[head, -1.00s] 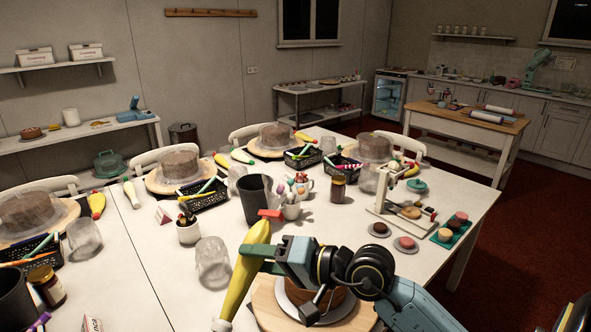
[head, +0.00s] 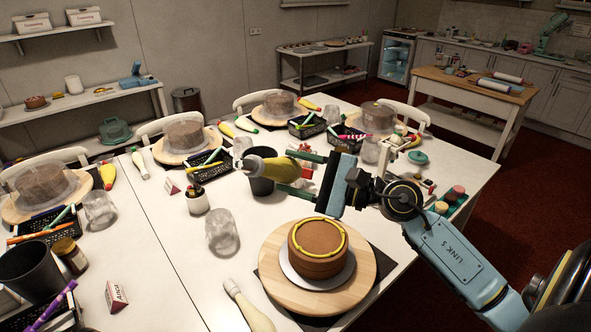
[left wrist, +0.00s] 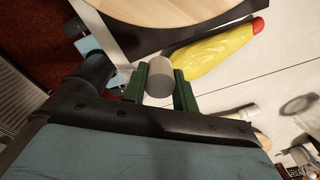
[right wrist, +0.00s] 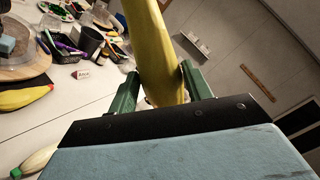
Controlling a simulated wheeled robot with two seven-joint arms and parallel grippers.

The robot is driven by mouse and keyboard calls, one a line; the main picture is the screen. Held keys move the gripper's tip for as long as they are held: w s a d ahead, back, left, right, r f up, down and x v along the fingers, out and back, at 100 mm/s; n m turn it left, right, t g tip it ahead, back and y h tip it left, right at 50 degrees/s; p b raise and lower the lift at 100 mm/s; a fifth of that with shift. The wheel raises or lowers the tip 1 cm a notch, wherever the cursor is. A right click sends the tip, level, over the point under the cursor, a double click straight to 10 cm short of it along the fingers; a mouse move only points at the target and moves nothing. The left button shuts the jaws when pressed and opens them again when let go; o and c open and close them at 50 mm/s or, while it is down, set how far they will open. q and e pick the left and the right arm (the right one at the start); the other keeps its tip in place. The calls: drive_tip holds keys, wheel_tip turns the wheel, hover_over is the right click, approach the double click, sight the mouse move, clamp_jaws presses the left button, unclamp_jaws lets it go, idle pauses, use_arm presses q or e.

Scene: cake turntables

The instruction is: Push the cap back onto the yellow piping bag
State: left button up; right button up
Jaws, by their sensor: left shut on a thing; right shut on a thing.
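My right gripper (head: 308,178) is shut on the yellow piping bag (head: 268,168), holding it above the table, tilted near to level, its narrow end to the left. The bag also fills the upper middle of the right wrist view (right wrist: 155,50), between the green fingers. My left gripper (left wrist: 160,88) is shut on a short whitish cylinder, the cap (left wrist: 160,72). The left arm is outside the head view. A yellow bag with a red end (left wrist: 215,48) shows beyond the cap in the left wrist view; I cannot tell whether it is the held one.
A brown cake (head: 316,262) with a yellow ring on top stands on a round wooden turntable (head: 275,285). A cream bag (head: 252,308) lies left of it. A clear cup (head: 222,235) and a dark bin (head: 262,187) stand nearby.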

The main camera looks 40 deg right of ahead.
sight(237, 166)
use_arm(q)
drive_tip(key=s+d+r+n+t+h, duration=0.25)
drive_tip(key=d+r, duration=0.45)
drive_tip(key=r, duration=1)
drive_tip(key=s+d+r+n+t+h, duration=0.1)
drive_tip(key=s+d+r+n+h, duration=0.4)
drive_tip(key=r, duration=1.3)
drive_tip(key=w+d+r+t+h, duration=0.1)
drive_tip(key=d+r+t+h, duration=0.1)
drive_tip(key=d+r, duration=1.1)
drive_tip(key=shift+w+a+r, duration=0.1)
drive_tip(key=shift+w+a, duration=0.05)
drive_tip(key=shift+w, duration=0.45)
drive_tip(key=shift+w+a+r, duration=0.1)
drive_tip(key=shift+w+a, duration=0.05)
drive_tip(key=shift+w, duration=0.45)
drive_tip(key=shift+w+d+f, duration=0.2)
drive_tip(key=shift+d+f, duration=0.1)
drive_tip(key=shift+f, duration=0.05)
drive_tip(key=shift+w+d+f, duration=0.3)
drive_tip(key=shift+d+f, duration=0.15)
drive_tip(key=shift+d, duration=0.05)
drive_tip(key=shift+x, duration=1.4)
